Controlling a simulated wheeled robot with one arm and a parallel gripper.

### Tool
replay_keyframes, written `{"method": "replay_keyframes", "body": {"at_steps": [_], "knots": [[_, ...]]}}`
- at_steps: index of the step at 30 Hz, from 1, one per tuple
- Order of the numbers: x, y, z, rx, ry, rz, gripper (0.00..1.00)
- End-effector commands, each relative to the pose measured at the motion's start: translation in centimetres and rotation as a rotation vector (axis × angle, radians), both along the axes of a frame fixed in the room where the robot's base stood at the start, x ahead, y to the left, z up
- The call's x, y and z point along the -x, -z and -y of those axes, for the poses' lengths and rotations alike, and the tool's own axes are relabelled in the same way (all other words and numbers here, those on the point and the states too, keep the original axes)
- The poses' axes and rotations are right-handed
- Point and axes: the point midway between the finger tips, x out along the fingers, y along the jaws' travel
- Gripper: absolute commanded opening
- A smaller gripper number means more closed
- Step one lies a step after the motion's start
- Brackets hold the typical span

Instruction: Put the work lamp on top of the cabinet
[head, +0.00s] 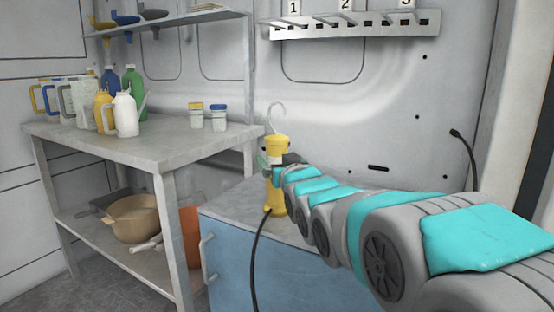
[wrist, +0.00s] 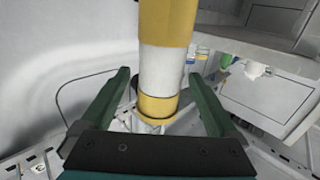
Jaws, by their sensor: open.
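The work lamp (head: 276,198) is yellow, with a wire hook at its upper end and a black cable hanging from its lower end. In the head view it is upright, and its lower end appears to rest on the grey top of the blue cabinet (head: 228,206). My gripper (head: 268,161) is at the lamp's upper part. In the wrist view the jaws are open, with one finger on each side of the lamp (wrist: 166,62), and gaps show beside it. My arm hides the right part of the cabinet top.
A grey workbench (head: 185,149) with jugs, oil cans and jars stands left of the cabinet, with a tan pot (head: 133,219) on its lower shelf. A numbered wall rack (head: 355,24) is above. The lamp's black cable (head: 257,262) hangs across the cabinet front.

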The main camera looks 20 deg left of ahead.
Motion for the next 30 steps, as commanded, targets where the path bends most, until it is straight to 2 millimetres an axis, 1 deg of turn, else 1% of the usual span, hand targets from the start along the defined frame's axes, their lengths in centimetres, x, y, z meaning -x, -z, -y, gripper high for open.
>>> {"method": "replay_keyframes", "body": {"at_steps": [12, 18, 24, 30], "knots": [[4.9, -0.2, 4.2, -0.003, 0.0, 0.003, 0.95], [6.9, -0.1, 5.9, -0.003, 0.0, 0.002, 0.95], [7.8, -0.1, 6.7, -0.002, 0.0, 0.001, 0.95], [8.0, -0.1, 6.9, -0.001, 0.0, 0.002, 0.95]]}}
